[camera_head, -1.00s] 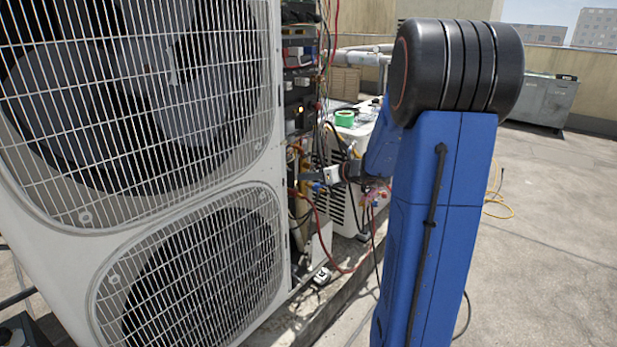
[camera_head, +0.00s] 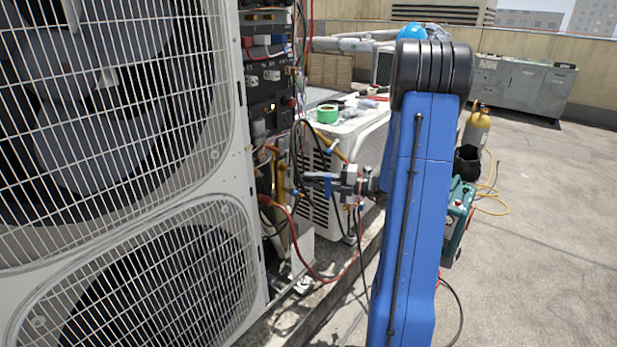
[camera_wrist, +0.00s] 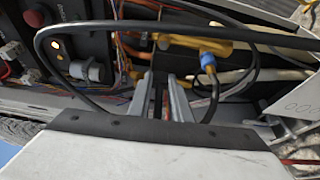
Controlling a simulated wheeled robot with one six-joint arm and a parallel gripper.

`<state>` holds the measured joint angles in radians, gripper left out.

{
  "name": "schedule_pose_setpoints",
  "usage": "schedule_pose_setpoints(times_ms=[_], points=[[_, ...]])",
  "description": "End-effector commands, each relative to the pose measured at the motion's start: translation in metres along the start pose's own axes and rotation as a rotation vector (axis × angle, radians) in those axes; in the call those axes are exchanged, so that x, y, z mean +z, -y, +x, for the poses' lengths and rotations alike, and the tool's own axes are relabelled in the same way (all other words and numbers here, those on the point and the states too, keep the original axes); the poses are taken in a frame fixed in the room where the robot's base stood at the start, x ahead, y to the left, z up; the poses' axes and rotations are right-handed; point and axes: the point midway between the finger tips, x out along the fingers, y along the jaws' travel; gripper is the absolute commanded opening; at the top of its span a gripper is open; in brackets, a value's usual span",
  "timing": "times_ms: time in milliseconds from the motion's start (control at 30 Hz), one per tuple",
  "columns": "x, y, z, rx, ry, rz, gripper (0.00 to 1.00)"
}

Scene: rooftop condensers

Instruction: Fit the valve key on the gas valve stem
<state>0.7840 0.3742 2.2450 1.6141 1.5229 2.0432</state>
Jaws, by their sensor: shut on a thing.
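My gripper (camera_head: 308,177) points left toward the open side of the condenser, at the height of its pipework. In the wrist view, my gripper's two grey fingers (camera_wrist: 163,80) are close together, with a thin dark and reddish strip between them. I take this strip for the valve key (camera_wrist: 159,100); its shape is mostly hidden. Copper and brass pipework (camera_head: 277,180) stands just left of the fingers in the head view. A yellow fitting with a blue hose end (camera_wrist: 208,60) lies beyond and right of the fingertips in the wrist view. I cannot single out the gas valve stem.
The large white condenser (camera_head: 212,200) fills the left. Loose cables and a red hose (camera_head: 320,275) hang near the gripper, and a black cable (camera_wrist: 110,25) crosses the wrist view. A white unit with green tape (camera_head: 327,113) stands behind. Open roof (camera_head: 540,230) lies right.

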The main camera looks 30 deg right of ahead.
Motion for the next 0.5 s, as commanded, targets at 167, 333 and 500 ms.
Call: schedule_pose_setpoints(times_ms=[167, 333, 500], points=[[0.000, 0.001, -0.003, 0.022, -0.011, 0.052, 0.00], [0.003, 0.001, 0.006, 0.022, -0.012, 0.051, 0.00], [0.008, 0.001, 0.019, 0.021, -0.011, 0.051, 0.00]])
